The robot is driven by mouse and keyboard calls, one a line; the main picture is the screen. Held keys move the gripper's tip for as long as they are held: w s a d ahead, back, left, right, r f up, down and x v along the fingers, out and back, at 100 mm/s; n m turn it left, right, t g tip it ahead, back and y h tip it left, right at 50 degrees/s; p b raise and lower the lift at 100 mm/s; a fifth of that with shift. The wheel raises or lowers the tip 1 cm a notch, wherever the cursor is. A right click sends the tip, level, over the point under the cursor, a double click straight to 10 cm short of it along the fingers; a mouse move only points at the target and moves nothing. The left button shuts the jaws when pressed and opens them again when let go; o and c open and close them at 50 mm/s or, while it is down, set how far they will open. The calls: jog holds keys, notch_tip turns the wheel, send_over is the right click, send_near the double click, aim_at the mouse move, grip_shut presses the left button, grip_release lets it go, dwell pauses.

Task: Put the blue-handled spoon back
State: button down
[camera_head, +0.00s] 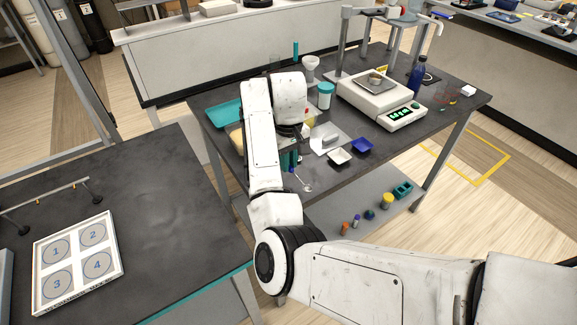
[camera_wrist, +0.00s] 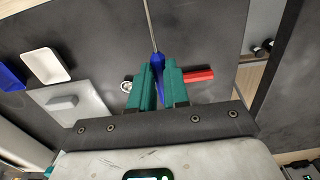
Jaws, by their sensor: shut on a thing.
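The blue-handled spoon (camera_wrist: 158,62) is in my gripper (camera_wrist: 159,75) in the wrist view. The teal fingers are shut on its blue handle, and its thin metal stem runs up past the top edge. In the head view, my gripper (camera_head: 290,158) is over the near edge of the dark bench (camera_head: 335,180). The spoon's shiny bowl (camera_head: 307,188) shows just below and right of the fingers. Whether the spoon touches the bench I cannot tell. My arm hides part of the bench behind the gripper.
A white dish (camera_head: 340,156), a blue dish (camera_head: 362,145) and a pale slab (camera_head: 328,139) lie right of my gripper. A balance (camera_head: 380,100) and a blue bottle (camera_head: 416,78) stand farther back. A teal tray (camera_head: 222,113) is left. A red rod (camera_wrist: 199,76) lies close by the fingers.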

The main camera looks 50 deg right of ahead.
jog(key=shift+f, duration=0.8)
jog(key=shift+f, duration=0.6)
jog(key=c, duration=1.1)
grip_release()
